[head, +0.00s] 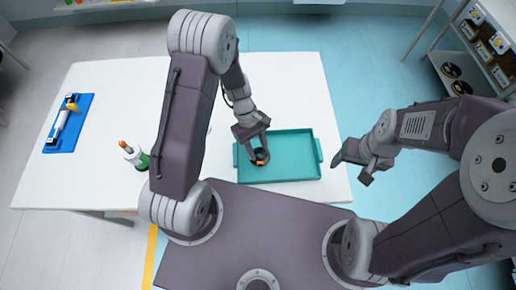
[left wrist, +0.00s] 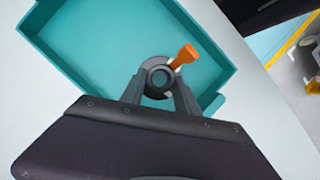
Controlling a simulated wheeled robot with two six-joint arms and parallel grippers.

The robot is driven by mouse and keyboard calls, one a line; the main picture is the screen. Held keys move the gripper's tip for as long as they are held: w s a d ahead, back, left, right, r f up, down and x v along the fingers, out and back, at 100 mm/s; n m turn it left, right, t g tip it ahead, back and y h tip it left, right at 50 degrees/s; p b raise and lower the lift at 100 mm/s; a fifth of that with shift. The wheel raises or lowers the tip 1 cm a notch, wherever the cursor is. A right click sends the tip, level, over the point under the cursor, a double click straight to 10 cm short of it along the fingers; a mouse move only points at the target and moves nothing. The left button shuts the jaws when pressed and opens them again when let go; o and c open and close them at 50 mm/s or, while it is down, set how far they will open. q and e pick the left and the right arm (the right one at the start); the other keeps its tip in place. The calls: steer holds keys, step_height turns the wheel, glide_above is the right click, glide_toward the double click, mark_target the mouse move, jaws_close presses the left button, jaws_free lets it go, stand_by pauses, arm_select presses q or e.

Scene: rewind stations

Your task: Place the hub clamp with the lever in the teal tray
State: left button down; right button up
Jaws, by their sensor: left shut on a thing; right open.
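The hub clamp (left wrist: 150,70) is a dark grey ring with an orange lever (left wrist: 184,57). My left gripper (left wrist: 158,88) is shut on the ring, which is over the teal tray (left wrist: 85,45). In the head view the clamp (head: 261,156) is at the left part of the tray (head: 295,150), below my left gripper (head: 253,147). I cannot tell whether the clamp touches the tray floor. My right gripper (head: 354,166) is open and empty, to the right of the tray.
The white table (head: 110,95) holds a blue stand (head: 66,136) with a white roller at the far left. A green and white item with an orange top (head: 138,158) stands left of my left arm. A shelf rack (head: 470,50) is at the right. The tray is otherwise empty.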

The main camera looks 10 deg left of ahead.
arm_select(q)
steer(key=shift+f, duration=0.15)
steer(key=c, duration=0.9)
jaws_free()
steer(key=shift+r, duration=0.4)
steer(key=p+v, duration=0.1)
steer(key=v, duration=1.1)
steer(key=s+a+r+m+t+y, duration=0.1)
steer(key=s+a+m+t+y, duration=0.2)
steer(key=s+m, duration=0.4)
steer(key=a+m+t, duration=0.1)
steer(key=m, duration=0.1)
steer(key=shift+s+a+r+m, duration=0.2)
steer(key=shift+s+r+m, duration=0.1)
steer(key=shift+m, duration=0.1)
